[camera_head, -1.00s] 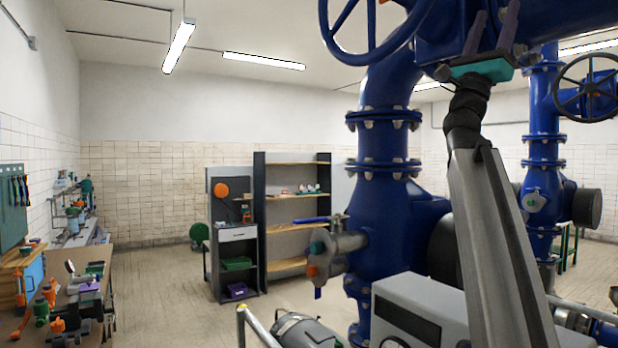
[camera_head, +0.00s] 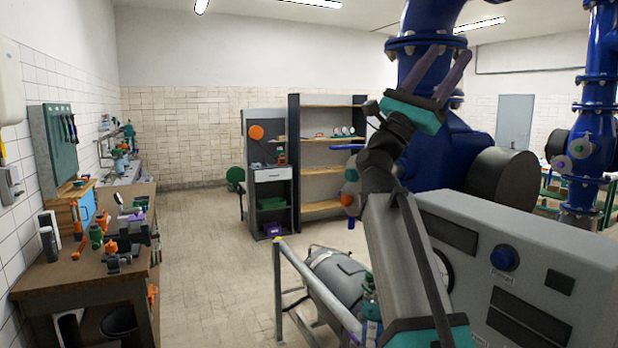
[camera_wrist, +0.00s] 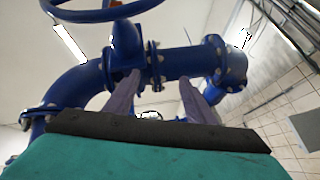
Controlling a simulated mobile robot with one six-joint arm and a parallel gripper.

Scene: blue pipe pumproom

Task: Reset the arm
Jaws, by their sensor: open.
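My gripper (camera_head: 441,72) is raised in front of the large blue pipe in the head view, on my grey arm. Its two purple fingers are apart, with nothing between them. In the wrist view the fingers (camera_wrist: 155,92) are also spread and empty, pointing up toward the blue pipework (camera_wrist: 180,62) and a blue handwheel (camera_wrist: 100,10). I cannot tell how far the fingers are from the pipe.
A grey control box (camera_head: 530,262) stands close at right. A metal railing (camera_head: 310,290) and grey motor (camera_head: 342,277) are in front. A cluttered workbench (camera_head: 75,268) is at left and a shelf unit (camera_head: 330,155) at the back. The floor between them is clear.

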